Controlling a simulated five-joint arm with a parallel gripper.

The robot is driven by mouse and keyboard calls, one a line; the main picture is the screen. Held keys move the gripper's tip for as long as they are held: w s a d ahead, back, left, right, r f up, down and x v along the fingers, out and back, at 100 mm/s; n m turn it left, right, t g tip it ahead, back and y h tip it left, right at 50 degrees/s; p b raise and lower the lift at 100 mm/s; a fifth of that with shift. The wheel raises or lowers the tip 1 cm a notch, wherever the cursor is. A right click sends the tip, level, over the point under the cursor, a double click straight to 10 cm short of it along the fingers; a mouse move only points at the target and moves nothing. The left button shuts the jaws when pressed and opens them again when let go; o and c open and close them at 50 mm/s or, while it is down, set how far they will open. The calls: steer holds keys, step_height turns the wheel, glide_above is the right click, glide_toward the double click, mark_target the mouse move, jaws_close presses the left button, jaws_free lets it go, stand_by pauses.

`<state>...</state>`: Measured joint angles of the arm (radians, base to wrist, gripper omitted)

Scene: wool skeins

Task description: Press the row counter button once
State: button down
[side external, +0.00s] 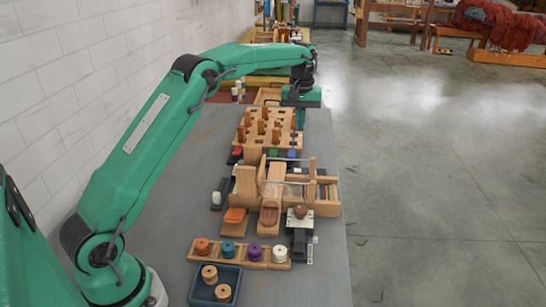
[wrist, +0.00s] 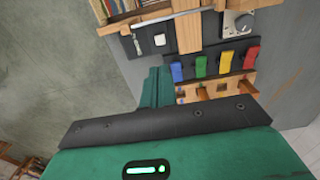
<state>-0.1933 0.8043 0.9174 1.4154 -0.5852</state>
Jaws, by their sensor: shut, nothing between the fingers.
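I cannot tell for sure which thing is the row counter. My gripper (side external: 301,118) hangs pointing down over the far end of the wooden peg rack in the side view. Its green fingers (wrist: 155,88) are shut and empty, and in the wrist view they show below the black panel, apart from it. The panel is hard to make out in the side view.
Blue, green, yellow and red levers (wrist: 215,62) stand close beside the fingers. A pegged wooden rack (side external: 262,133) is under my gripper. Nearer are a wooden box (side external: 325,207), a spool rack (side external: 270,264) and a blue tray (side external: 232,274). Bare tabletop (side external: 180,205) lies left.

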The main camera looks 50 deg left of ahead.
mark_target(297, 171)
steer(key=shift+w+a+f, duration=0.1)
steer(key=shift+f, duration=0.15)
stand_by(0.3)
step_height(297, 171, down, 14)
stand_by(0.8)
steer(key=shift+f, duration=1.15)
step_height(297, 171, up, 15)
steer(key=shift+w, duration=0.2)
steer(key=shift+r, duration=0.2)
stand_by(0.7)
